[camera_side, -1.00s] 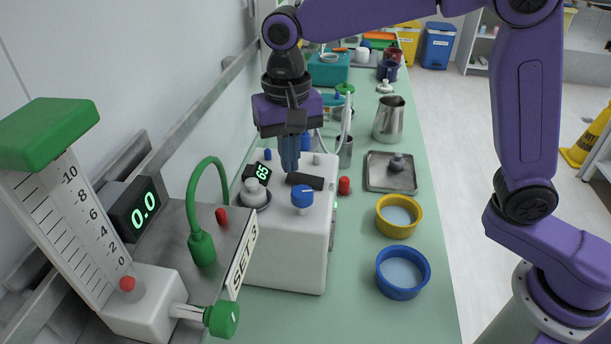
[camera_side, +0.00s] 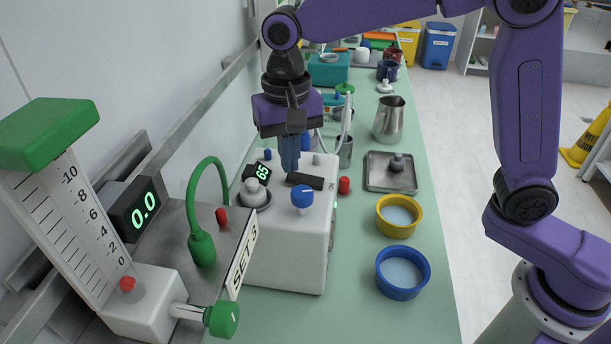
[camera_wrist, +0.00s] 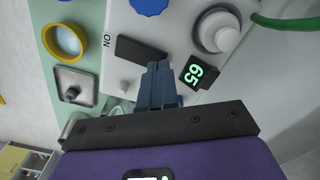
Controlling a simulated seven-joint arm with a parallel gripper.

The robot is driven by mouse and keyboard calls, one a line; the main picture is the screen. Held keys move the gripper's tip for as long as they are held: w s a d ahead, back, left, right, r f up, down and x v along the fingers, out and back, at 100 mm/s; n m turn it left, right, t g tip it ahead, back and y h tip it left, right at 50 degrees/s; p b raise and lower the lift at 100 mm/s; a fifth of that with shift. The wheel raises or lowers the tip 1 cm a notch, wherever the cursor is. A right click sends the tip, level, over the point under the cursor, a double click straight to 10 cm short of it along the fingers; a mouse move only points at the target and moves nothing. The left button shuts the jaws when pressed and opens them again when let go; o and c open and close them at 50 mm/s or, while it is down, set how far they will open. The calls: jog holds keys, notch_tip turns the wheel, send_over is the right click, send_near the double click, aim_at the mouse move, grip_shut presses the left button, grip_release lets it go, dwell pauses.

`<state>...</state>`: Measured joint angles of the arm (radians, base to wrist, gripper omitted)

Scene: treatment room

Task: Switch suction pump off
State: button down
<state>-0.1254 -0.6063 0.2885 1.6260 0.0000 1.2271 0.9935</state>
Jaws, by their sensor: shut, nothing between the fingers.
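The suction pump is a white box (camera_side: 290,250) on the green counter. Its top carries a dark rocker switch (camera_side: 305,181), a blue knob (camera_side: 302,197), a grey-white round knob (camera_side: 254,192) and a lit display (camera_side: 257,174) reading 65. In the wrist view the dark switch (camera_wrist: 140,50) has "ON" printed by one end, and the display (camera_wrist: 197,72) lies to its right. My gripper (camera_side: 290,168) is shut and empty, pointing down over the pump top. In the wrist view its fingertips (camera_wrist: 158,66) are beside the switch; I cannot tell whether they touch it.
Beyond are a metal tray (camera_side: 378,184), yellow bowl (camera_side: 386,228), blue bowl (camera_side: 402,290) and steel jug (camera_side: 390,120). A stand with a green tube (camera_side: 203,245) and a 0.0 display (camera_side: 138,209) is at front left.

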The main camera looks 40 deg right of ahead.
jog(key=shift+f, duration=0.85)
dwell(0.6)
jog(key=shift+r, duration=3.55)
jog(key=s+d+f+n, duration=0.5)
jog(key=s+d+n, duration=0.2)
jog(key=s+d, duration=0.3)
jog(key=s+d+f+n, duration=0.6)
jog(key=s+d+n, duration=0.2)
jog(key=s+d, duration=0.3)
jog(key=s, duration=0.3)
jog(key=shift+s+n, duration=0.25)
jog(key=shift+n, duration=0.05)
jog(key=c, duration=1.8)
grip_release()
